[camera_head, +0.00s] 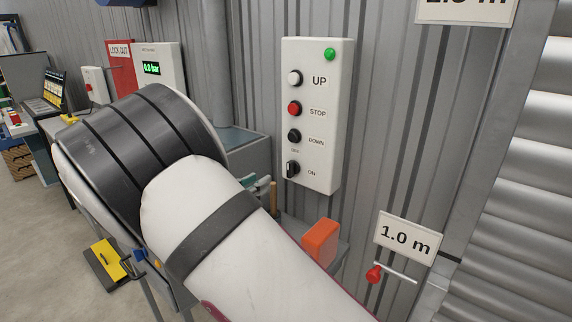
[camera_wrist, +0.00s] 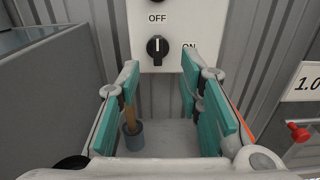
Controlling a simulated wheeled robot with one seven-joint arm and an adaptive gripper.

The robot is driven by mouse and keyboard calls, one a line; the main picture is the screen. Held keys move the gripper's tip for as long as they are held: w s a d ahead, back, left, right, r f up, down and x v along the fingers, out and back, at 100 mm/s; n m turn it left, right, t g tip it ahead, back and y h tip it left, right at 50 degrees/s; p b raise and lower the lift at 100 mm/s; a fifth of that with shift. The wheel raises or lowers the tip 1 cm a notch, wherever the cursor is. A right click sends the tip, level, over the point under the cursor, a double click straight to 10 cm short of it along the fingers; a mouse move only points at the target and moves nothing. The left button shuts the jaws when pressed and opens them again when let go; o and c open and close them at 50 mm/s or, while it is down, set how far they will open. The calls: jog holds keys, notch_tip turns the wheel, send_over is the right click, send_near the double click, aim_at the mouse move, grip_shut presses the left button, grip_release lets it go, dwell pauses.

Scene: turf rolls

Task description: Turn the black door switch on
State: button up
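The black door switch (camera_head: 291,169) is the lowest control on the white control panel (camera_head: 317,190). In the wrist view the switch (camera_wrist: 158,48) has a white line that stands about upright, towards the OFF label above it. The ON label is to its right. My gripper (camera_wrist: 160,76) is open with nothing held, its teal-padded fingers apart. The fingertips appear just below the switch, one to each side, and do not seem to touch it. In the head view my arm hides most of the gripper; only a bit of teal shows.
Above the switch are the DOWN button (camera_head: 294,135), red STOP button (camera_head: 294,108) and white UP button (camera_head: 295,77). A green light (camera_head: 330,54) is at the top. An orange box (camera_head: 320,241) and a red-knobbed lever (camera_head: 374,273) are lower right. A grey cabinet (camera_wrist: 45,95) stands left.

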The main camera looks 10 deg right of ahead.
aim_at(288, 163)
jog(key=x, duration=1.3)
jog(key=shift+w+d+p, duration=0.1)
jog(key=shift+w+p, duration=0.25)
jog(key=shift+c, duration=0.5)
grip_shut()
